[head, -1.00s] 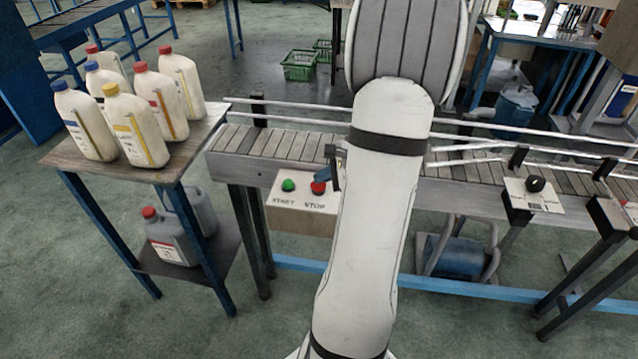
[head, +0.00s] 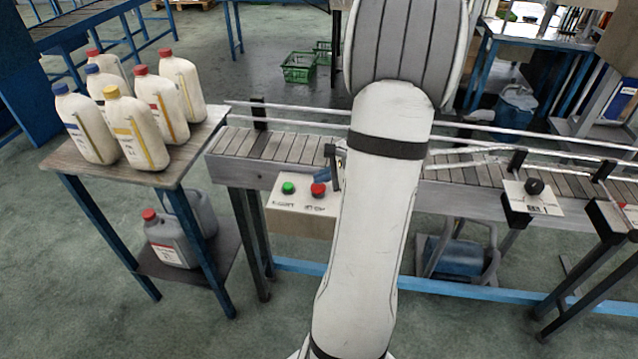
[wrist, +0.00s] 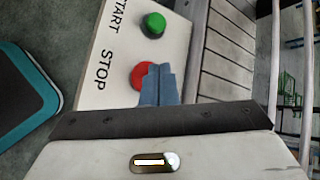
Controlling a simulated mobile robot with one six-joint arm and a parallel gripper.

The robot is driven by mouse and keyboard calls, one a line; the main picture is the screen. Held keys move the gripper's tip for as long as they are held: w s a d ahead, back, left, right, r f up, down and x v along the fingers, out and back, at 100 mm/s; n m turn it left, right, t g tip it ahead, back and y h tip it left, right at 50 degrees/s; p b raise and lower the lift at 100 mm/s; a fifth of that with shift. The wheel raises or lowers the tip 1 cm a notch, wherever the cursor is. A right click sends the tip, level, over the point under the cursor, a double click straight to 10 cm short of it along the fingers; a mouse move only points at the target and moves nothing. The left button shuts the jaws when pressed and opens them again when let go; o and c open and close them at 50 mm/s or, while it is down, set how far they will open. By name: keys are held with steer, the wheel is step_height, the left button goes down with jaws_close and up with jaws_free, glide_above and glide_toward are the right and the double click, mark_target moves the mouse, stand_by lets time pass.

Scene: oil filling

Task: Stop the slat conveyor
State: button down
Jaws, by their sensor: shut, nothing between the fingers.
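The slat conveyor (head: 275,145) runs across the middle of the head view; its slats (wrist: 228,60) also show in the wrist view. On its front hangs a control box (head: 300,215) with a green START button (head: 288,188) and a red STOP button (head: 319,190). In the wrist view the green button (wrist: 153,25) stands clear, and the red button (wrist: 141,74) is partly hidden by my gripper (wrist: 160,70). My gripper's blue fingers are together and empty, in front of the red button's edge. I cannot tell whether they touch it. In the head view my arm hides part of the conveyor.
A side table (head: 195,160) at left holds several white jugs, with grey containers (head: 172,238) on its shelf. A black knob on a panel (head: 534,186) sits farther right on the conveyor. Guard rails run along the belt. Green crates (head: 299,67) lie behind.

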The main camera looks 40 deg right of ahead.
mark_target(323, 188)
steer(key=shift+r, duration=0.3)
steer(key=shift+r+p, duration=1.75)
steer(key=shift+r, duration=0.7)
